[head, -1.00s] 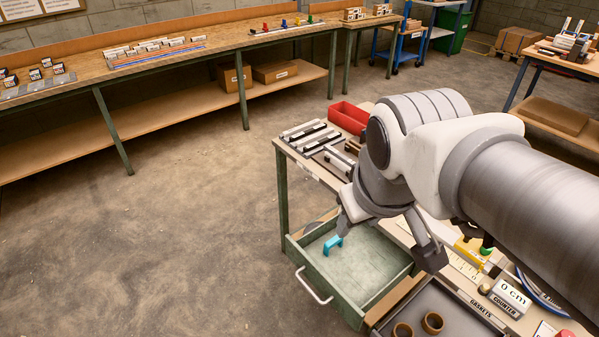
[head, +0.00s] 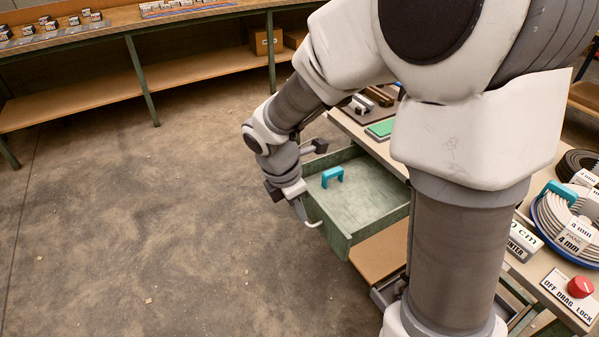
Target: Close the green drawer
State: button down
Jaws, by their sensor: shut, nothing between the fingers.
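The green drawer (head: 365,199) stands pulled out of the workbench (head: 348,122). A teal bracket-shaped piece (head: 332,176) is in it near the left side. The drawer's pale bar handle (head: 311,221) shows at its front, partly hidden by my gripper. My gripper (head: 289,192) is shut and empty, at the outer side of the drawer front, close to the handle. I cannot tell whether it touches the handle or the front. My arm hides part of the bench.
A brown board (head: 381,254) lies below and right of the drawer. A long shelf bench (head: 190,75) stands at the back. The floor (head: 130,220) at left is clear.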

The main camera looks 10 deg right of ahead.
jog(key=shift+w+d+f+b, duration=0.35)
jog(key=shift+d+f+b, duration=0.65)
jog(key=shift+f, duration=0.7)
jog(key=shift+w+d+f+b, duration=0.3)
jog(key=shift+d+f+b, duration=0.65)
jog(key=shift+f, duration=0.75)
jog(key=shift+w+d+f+b, duration=0.35)
jog(key=shift+d+f+b, duration=0.65)
jog(key=shift+f, duration=0.7)
jog(key=shift+w+d+r+p, duration=0.1)
jog(key=shift+w+d+p, duration=0.05)
jog(key=shift+d+p, duration=0.3)
jog(key=w+d+p, duration=0.2)
jog(key=d+p, duration=0.2)
jog(key=d, duration=0.2)
jog(key=w+d+p, duration=0.2)
jog(key=d+p, duration=0.2)
jog(key=d, duration=0.3)
jog(key=w+d+p, duration=0.2)
jog(key=d+p, duration=0.2)
jog(key=d, duration=0.3)
jog(key=shift+w+d, duration=0.15)
jog(key=shift+w, duration=0.15)
jog(key=shift+w+d+p, duration=0.3)
jog(key=shift+d, duration=0.6)
